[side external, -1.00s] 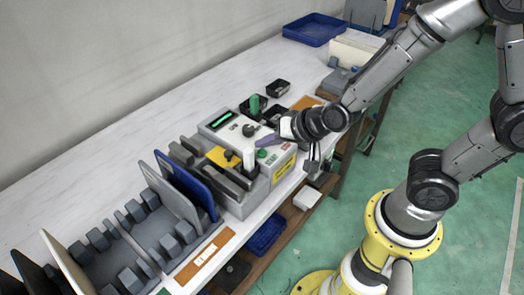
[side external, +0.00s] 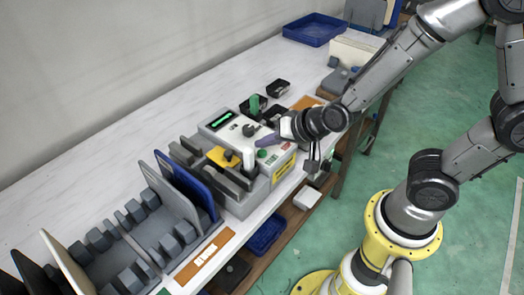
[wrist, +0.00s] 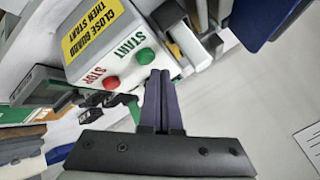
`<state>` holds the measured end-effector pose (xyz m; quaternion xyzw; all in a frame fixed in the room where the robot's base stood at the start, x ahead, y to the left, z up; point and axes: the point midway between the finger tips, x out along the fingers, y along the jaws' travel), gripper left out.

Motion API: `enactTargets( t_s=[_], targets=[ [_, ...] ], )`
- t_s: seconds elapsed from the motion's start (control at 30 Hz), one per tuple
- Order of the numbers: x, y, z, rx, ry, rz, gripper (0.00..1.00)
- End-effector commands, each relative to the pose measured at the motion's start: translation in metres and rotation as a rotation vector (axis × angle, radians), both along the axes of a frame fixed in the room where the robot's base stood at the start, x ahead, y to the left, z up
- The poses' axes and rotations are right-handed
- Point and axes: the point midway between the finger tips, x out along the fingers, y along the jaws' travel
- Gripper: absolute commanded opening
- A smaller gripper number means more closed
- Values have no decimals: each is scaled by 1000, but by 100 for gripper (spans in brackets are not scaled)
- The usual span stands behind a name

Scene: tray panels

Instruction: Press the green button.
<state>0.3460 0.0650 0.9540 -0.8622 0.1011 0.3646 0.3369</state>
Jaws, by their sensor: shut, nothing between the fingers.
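The green button (wrist: 146,56) is a round cap on the white control box (wrist: 115,50), below the word START in the wrist view. It also shows as a small green dot in the side view (side external: 262,153). The red button (wrist: 111,82) sits beside it, by the word STOP. My gripper (wrist: 160,72) has purple fingers, shut together and empty. Their tips are very close to the green button in the wrist view; I cannot tell whether they touch it. In the side view my gripper (side external: 258,143) is over the box top.
A black knob (side external: 249,130) and a display (side external: 221,120) are on the box. A clamp with a yellow part (side external: 222,157) and a rack with upright panels (side external: 187,183) stand to the left. Small black bins (side external: 278,88) are behind. The back bench surface is clear.

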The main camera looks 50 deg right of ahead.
Motion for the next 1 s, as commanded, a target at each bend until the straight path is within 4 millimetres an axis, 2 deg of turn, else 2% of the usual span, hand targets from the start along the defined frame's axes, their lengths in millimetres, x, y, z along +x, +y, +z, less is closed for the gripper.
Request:
enactTargets(
  t_s=[0.67, 1.0],
  targets=[
    [0, 0, 0, 0, 0, 0, 0],
    [0, 0, -9, -1, 1, -1, 0]
  ],
)
